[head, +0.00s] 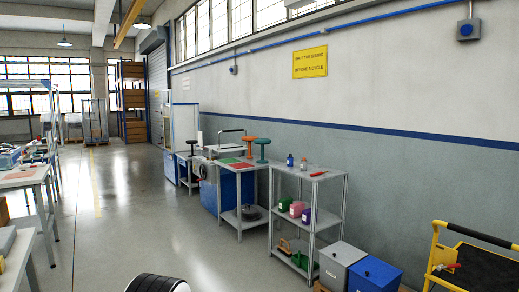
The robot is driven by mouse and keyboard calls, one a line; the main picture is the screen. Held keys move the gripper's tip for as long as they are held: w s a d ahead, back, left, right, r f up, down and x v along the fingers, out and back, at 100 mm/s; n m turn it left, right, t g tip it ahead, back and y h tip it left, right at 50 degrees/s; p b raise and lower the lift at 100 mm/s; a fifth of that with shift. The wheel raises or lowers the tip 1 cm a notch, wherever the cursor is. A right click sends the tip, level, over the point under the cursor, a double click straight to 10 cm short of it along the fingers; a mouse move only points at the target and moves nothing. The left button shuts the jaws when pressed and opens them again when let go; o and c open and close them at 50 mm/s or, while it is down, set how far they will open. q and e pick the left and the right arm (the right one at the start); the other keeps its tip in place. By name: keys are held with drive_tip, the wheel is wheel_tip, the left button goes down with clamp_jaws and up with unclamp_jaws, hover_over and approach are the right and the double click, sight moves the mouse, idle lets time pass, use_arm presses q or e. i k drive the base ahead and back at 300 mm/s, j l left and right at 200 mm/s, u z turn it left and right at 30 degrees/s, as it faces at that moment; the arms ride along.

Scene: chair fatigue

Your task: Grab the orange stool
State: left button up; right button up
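A small orange stool (249,139) stands upright on a metal table (238,168) by the right-hand wall, in the middle distance of the head view. A teal stool (262,142) stands close to its right on the same table. A black stool (192,142) stands further left and further back. Neither of my grippers shows in the head view. A black and white rounded part at the bottom edge looks like part of my own arm; no fingers show on it.
A grey shelf unit (313,179) with bottles and coloured bins stands nearer, right of the table. Grey (342,266) and blue (376,275) boxes and a yellow-railed cart (470,262) stand at right. Workbenches (25,180) line the left. The floor aisle (130,200) between is clear.

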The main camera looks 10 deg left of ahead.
sight(250, 147)
drive_tip(key=i+j+u, duration=0.5)
drive_tip(key=i+u, duration=0.2)
drive_tip(key=i, duration=0.15)
drive_tip(key=i+u, duration=0.4)
drive_tip(key=i, duration=1.95)
drive_tip(key=i+z, duration=0.1)
drive_tip(key=i, duration=0.4)
drive_tip(key=i+j+z, duration=0.1)
drive_tip(key=i, duration=0.35)
drive_tip(key=i+j+z, duration=0.15)
drive_tip(key=i, duration=0.35)
drive_tip(key=i+j+z, duration=0.1)
drive_tip(key=i, duration=0.35)
drive_tip(key=i+j+z, duration=0.1)
drive_tip(key=i+j, duration=0.25)
drive_tip(key=i, duration=0.15)
